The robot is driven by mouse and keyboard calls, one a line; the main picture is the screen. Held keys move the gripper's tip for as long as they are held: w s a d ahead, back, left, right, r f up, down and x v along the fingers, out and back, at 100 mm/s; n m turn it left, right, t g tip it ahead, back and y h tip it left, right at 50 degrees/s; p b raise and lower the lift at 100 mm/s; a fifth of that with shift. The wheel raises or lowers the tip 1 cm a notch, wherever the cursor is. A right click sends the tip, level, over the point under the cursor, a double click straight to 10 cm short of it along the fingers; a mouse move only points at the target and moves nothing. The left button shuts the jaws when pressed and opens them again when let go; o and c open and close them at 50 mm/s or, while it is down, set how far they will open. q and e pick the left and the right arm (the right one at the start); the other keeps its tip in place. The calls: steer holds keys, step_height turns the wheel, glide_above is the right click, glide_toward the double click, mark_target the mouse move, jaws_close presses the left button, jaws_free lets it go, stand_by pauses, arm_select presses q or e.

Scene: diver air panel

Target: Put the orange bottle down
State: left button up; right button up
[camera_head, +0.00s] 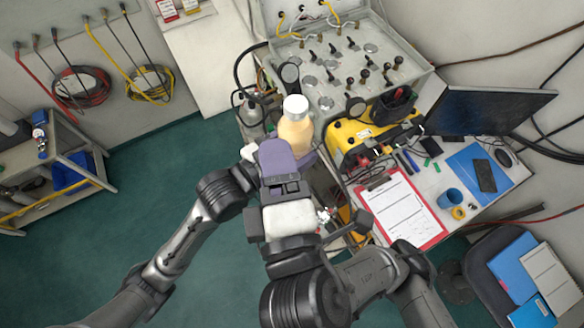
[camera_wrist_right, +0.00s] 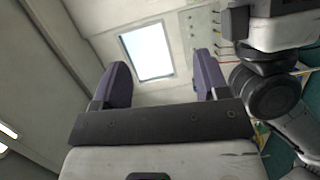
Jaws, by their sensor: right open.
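The orange bottle (camera_head: 296,129), with a white cap, is in front of the grey valve panel in the head view. Its lower part is hidden behind purple gripper fingers. My right gripper (camera_head: 278,152) overlaps the bottle's lower edge in the head view. In the right wrist view my right gripper (camera_wrist_right: 161,76) is open, with two purple fingers wide apart and nothing between them. My left arm reaches in from the left to the same spot. Its gripper (camera_head: 249,155) is mostly hidden behind the right one, so I cannot tell its jaws or whether it holds the bottle.
The grey valve panel (camera_head: 349,67) stands behind the bottle. A cart (camera_head: 88,151) stands at left, with open green floor between.

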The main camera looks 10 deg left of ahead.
mark_target(289, 113)
arm_select(q)
steer(key=shift+r, duration=0.1)
arm_select(e)
steer(key=w+n+h, duration=0.1)
steer(key=w+n, duration=0.2)
steer(key=n, duration=0.2)
steer(key=w+n+t+h, duration=0.1)
steer(key=w+n, duration=0.3)
steer(key=n, duration=0.2)
steer(key=w+a+n, duration=0.1)
steer(key=w+n, duration=0.3)
steer(key=n, duration=0.2)
steer(key=shift+w+h, duration=0.2)
steer(key=shift+h, duration=0.2)
